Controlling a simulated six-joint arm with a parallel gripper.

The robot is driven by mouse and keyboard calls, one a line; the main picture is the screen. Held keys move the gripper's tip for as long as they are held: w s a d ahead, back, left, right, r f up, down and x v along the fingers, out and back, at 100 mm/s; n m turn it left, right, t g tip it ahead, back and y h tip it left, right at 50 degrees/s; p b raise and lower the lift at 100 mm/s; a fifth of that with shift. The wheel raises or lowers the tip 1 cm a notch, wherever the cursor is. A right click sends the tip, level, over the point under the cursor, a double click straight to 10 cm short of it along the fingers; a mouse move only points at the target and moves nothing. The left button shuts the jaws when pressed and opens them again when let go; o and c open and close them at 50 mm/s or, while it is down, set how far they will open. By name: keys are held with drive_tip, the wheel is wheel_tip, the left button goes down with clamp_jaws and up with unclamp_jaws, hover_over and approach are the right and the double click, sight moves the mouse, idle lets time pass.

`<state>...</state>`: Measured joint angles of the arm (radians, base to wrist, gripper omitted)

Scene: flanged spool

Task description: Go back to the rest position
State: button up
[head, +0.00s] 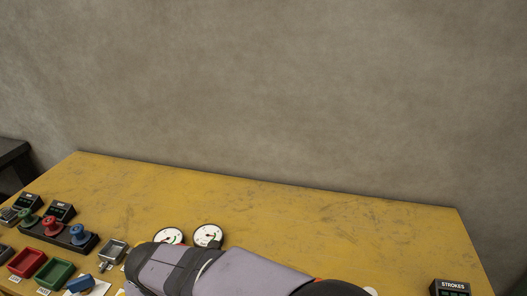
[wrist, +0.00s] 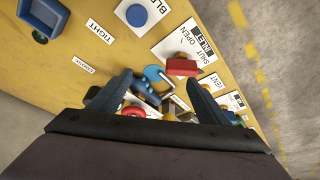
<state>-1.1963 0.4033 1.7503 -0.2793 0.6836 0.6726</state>
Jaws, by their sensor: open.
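My gripper (wrist: 160,78) shows in the wrist view with its two dark fingers apart and nothing held between the fingertips. It hangs over the yellow table (wrist: 75,105), above a cluster of blue and red parts. In the head view my arm stretches across the bottom of the picture, and my gripper is not visible there. Flanged spools, one green (head: 28,216), one red (head: 53,229) and one blue (head: 78,233), stand upright at the left of the table, the red and blue ones on a dark stand (head: 62,242).
A red tray (head: 25,262), a green tray (head: 54,273) and two dial gauges (head: 208,235) are on the table. A STROKES display (head: 452,287) stands at the right. In the wrist view, a red handle (wrist: 182,67) sits by the inlet label. The table's back middle is clear.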

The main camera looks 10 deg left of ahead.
drive_tip(key=w+d+r+m+g+h+p, duration=0.15)
drive_tip(key=w+d, duration=0.35)
drive_tip(key=d, duration=0.7)
drive_tip(key=w+d+m+t+h+p, duration=0.1)
drive_tip(key=w+d+m, duration=0.25)
drive_tip(key=d, duration=0.85)
drive_tip(key=s+d+m+g, duration=0.1)
drive_tip(key=s+d, duration=0.2)
drive_tip(key=d, duration=0.4)
drive_tip(key=s+d+m+p, duration=0.1)
drive_tip(key=s+d, duration=0.2)
drive_tip(key=d, duration=0.4)
drive_tip(key=s+d+f+m+g+p, duration=0.1)
drive_tip(key=s+d, duration=0.2)
drive_tip(key=d, duration=0.4)
drive_tip(key=shift+g, duration=0.35)
drive_tip(key=shift+w, duration=0.15)
drive_tip(key=shift+c, duration=0.8)
